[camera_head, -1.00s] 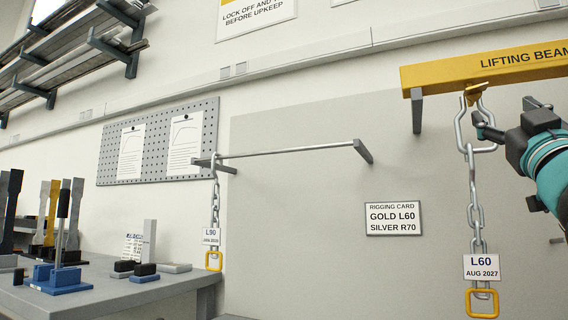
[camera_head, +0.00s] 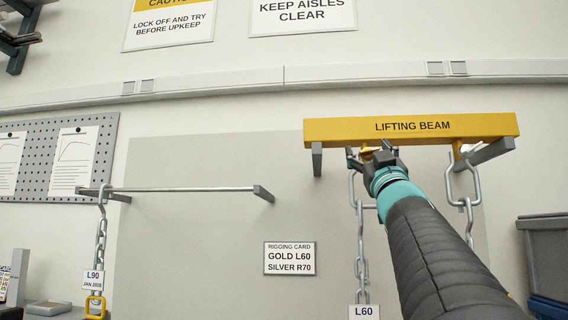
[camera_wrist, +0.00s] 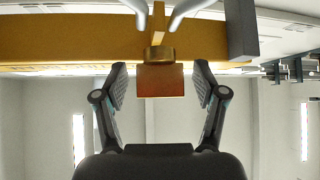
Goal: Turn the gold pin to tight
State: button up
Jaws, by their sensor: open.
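The yellow lifting beam (camera_head: 412,129) is on the wall in the head view, with a chain (camera_head: 361,240) tagged L60 (camera_head: 363,312) hanging under its left part. In the wrist view, the gold pin's block-like head (camera_wrist: 160,80) is between the fingers of my gripper (camera_wrist: 161,86), below the beam's yellow face (camera_wrist: 80,38). My gripper is open, with a visible gap on each side of the head. In the head view my gripper (camera_head: 376,160) is at the top of the L60 chain and hides most of the pin.
A second chain link (camera_head: 462,190) hangs under the beam's right end. A rigging card (camera_head: 290,258) reads gold L60, silver R70. A rod (camera_head: 185,189) at left holds a chain tagged L90 (camera_head: 93,280). Grey bins (camera_head: 545,255) stand at right.

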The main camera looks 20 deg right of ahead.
jog(key=shift+c, duration=0.3)
jog(key=c, duration=1.1)
